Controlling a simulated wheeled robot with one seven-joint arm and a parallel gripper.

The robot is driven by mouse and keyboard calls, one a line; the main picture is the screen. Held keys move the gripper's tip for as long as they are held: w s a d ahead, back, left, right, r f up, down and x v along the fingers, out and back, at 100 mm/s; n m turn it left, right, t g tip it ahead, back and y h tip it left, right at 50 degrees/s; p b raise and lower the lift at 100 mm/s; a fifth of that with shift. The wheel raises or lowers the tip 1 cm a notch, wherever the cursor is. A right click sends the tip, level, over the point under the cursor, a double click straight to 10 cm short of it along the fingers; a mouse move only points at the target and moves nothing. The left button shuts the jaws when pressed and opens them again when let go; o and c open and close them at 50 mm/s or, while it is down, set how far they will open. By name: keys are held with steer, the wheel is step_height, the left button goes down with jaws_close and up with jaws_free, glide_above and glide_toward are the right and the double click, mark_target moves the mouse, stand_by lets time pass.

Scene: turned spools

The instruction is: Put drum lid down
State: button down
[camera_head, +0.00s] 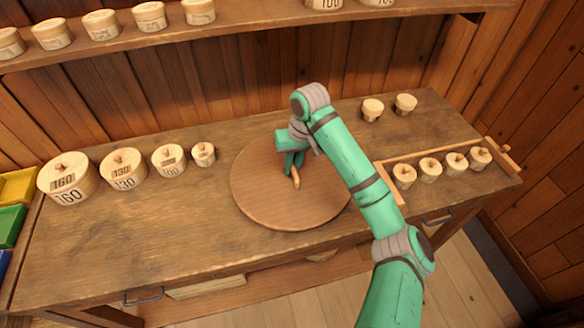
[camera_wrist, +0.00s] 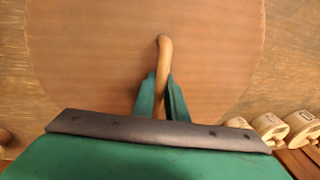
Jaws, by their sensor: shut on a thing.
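The drum lid (camera_head: 268,198) is a large, round, flat wooden disc with a curved wooden handle (camera_head: 296,181) at its middle. It is level over the middle of the workbench; I cannot tell whether its underside touches the top. My green gripper (camera_head: 292,165) is above the disc, its fingers shut on the handle. In the wrist view the lid (camera_wrist: 85,50) fills most of the picture, and the handle (camera_wrist: 163,50) passes up between the two fingers (camera_wrist: 161,92). The fingers hide part of the handle.
Numbered round boxes (camera_head: 124,170) stand in a row left of the lid on the workbench (camera_head: 130,235). Small spools stand in a rack (camera_head: 390,185) at the right, and two (camera_head: 373,110) behind. Bench at the front left is clear. Coloured bins (camera_head: 10,222) are far left.

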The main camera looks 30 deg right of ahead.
steer(key=shift+f, duration=0.5)
steer(key=c, duration=1.8)
jaws_free()
steer(key=shift+f, duration=0.15)
steer(key=shift+o, duration=0.2)
step_height(320, 180, up, 12)
steer(key=s+d, duration=0.1)
steer(key=shift+s+d, duration=0.2)
steer(key=shift+s, duration=0.05)
